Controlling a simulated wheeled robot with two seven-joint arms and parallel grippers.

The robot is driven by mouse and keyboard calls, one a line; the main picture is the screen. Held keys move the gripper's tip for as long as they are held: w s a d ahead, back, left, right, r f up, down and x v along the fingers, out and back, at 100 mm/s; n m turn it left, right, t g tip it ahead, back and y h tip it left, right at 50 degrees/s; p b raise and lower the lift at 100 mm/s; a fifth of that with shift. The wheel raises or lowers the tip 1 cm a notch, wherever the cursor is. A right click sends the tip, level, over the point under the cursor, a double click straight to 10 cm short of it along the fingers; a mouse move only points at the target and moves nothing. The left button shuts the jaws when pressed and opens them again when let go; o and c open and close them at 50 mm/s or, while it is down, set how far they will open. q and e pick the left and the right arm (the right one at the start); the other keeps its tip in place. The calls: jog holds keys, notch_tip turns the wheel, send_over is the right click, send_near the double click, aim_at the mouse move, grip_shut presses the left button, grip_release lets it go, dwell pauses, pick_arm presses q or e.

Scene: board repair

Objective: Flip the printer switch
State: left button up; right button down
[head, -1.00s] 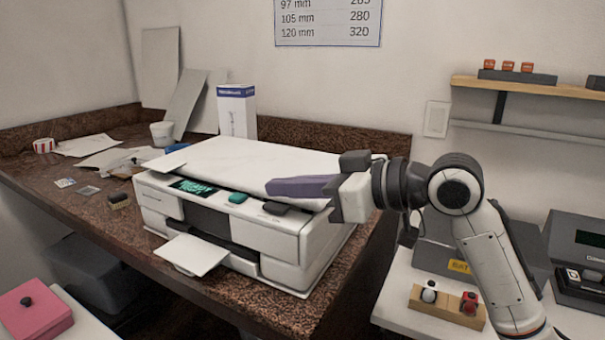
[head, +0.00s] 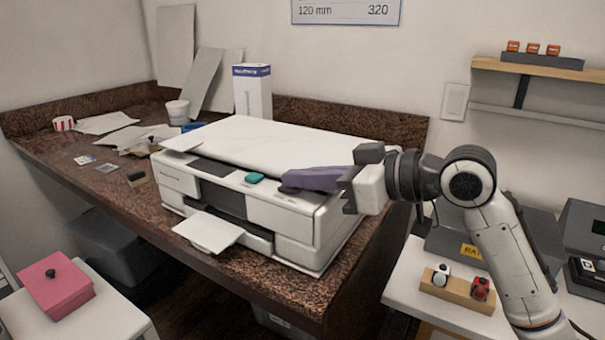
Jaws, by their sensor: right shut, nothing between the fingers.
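The white printer (head: 180,183) stands on the brown speckled counter. On its front top edge are a dark, blank display (head: 213,167), a teal button (head: 254,178) and, to the right of it, a dark switch (head: 290,190). My right gripper (head: 287,181) reaches in from the right with its purple fingers shut and empty. Its fingertips are at the switch and hide part of it; they look to be touching it, but the exact contact is hard to tell. My left gripper is not in view.
An output tray (head: 209,232) sticks out of the printer's front. A white box (head: 253,92) and a cup (head: 178,112) stand behind. A pink box (head: 56,287) is at the lower left. A wooden block (head: 456,291) with two switches sits on the white table at right.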

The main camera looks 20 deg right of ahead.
jog(key=r+p, duration=0.1)
jog(key=p, duration=0.1)
jog(key=r+p, duration=0.4)
jog(key=shift+w+a, duration=0.2)
jog(key=shift+w, duration=0.1)
jog(key=shift+s+d+b, duration=0.7)
jog(key=shift+s, duration=0.1)
jog(key=r+v, duration=0.1)
jog(key=v, duration=0.6)
jog(key=shift+s+b, duration=0.15)
jog(key=shift+b, duration=0.15)
jog(key=shift+r, duration=0.15)
